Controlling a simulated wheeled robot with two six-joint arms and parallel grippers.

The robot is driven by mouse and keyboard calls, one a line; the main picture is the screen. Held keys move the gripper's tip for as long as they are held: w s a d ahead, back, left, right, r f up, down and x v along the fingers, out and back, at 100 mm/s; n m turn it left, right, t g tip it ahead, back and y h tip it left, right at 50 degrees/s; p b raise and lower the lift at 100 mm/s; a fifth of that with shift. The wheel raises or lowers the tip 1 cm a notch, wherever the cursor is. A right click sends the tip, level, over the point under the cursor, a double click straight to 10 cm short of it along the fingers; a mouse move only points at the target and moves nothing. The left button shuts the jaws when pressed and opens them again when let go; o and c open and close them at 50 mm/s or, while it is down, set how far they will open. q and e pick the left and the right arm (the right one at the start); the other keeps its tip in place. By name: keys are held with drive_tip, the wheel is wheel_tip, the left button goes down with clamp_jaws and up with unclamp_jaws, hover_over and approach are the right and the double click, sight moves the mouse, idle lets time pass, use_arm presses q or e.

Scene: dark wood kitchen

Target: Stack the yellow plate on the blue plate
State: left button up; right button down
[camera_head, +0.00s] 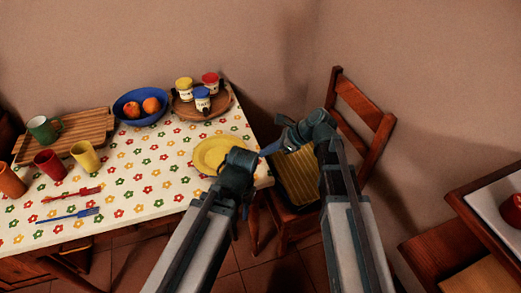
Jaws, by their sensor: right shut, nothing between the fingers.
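The yellow plate (211,154) lies on the flowered tablecloth near the table's right end. My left gripper (240,160) is at the plate's right edge and covers part of it. Its fingers are hidden, so I cannot tell whether it is open or holds the rim. My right gripper (281,143) is shut and empty, to the right of the plate, past the table's edge and above the chair. A small blue sliver shows at its tip; I cannot tell what it is. I cannot make out a blue plate.
A blue bowl (124,114) with fruit and a round wooden tray (183,112) with several jars stand behind. Cups, a cutting board (84,124), a red fork (72,194) and a blue fork (70,215) are left. A wooden chair (372,118) stands right of the table.

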use_arm(q)
wheel_tip(320, 180, up, 7)
drive_tip(key=p, duration=0.7)
use_arm(e)
drive_tip(key=v, duration=1)
use_arm(q)
drive_tip(key=shift+c, duration=1.9)
clamp_jaws()
use_arm(e)
drive_tip(key=s+a+f+n+h, duration=0.1)
drive_tip(key=s+f+n+h, duration=0.1)
drive_tip(key=s+n, duration=0.3)
drive_tip(key=s+a+f+n+g+h, duration=0.1)
drive_tip(key=s+n+h, duration=0.3)
drive_tip(key=n, duration=0.7)
drive_tip(key=s+a+f+n+g+h, duration=0.1)
drive_tip(key=s+f+n+h, duration=0.2)
drive_tip(key=s+n, duration=0.4)
drive_tip(key=shift+s+a+n+h, duration=0.3)
drive_tip(key=shift+n+h, duration=0.2)
drive_tip(key=shift+n, duration=0.3)
